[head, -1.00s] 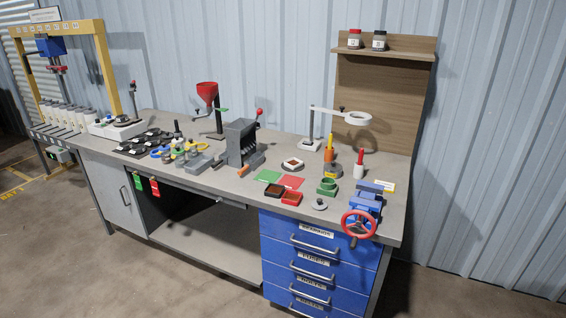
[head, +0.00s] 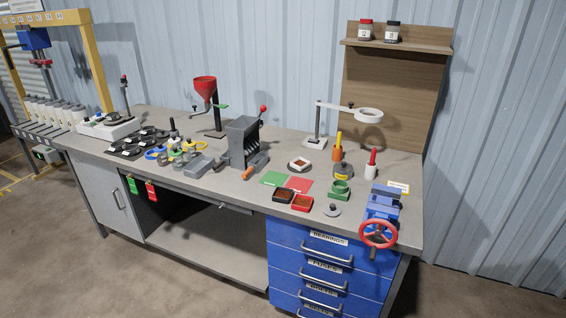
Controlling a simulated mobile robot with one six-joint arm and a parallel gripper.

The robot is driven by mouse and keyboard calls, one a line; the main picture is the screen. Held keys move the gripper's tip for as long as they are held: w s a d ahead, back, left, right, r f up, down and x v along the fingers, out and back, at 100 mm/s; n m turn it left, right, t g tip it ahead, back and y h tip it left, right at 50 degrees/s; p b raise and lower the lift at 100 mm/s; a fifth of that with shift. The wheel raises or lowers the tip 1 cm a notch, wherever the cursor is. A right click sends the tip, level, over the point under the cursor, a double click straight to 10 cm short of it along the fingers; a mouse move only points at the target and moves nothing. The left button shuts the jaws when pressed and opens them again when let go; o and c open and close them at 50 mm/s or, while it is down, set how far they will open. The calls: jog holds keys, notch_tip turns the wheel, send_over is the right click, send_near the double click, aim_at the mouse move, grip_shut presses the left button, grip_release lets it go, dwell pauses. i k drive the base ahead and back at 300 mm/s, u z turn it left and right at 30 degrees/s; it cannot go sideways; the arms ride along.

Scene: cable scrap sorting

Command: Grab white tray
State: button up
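A small white tray-like dish (head: 290,166) with brown content in it lies on the grey workbench (head: 240,190), right of the dark grey machine. I cannot tell for sure which of these is the white tray. My gripper is not in view.
A dark grey machine (head: 243,143) and a blue vise (head: 382,212) flank this area. Floor in front is clear.

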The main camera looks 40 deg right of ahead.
aim_at(300, 164)
jog(key=u, duration=0.25)
jog(key=i, duration=1.5)
jog(key=z, duration=0.15)
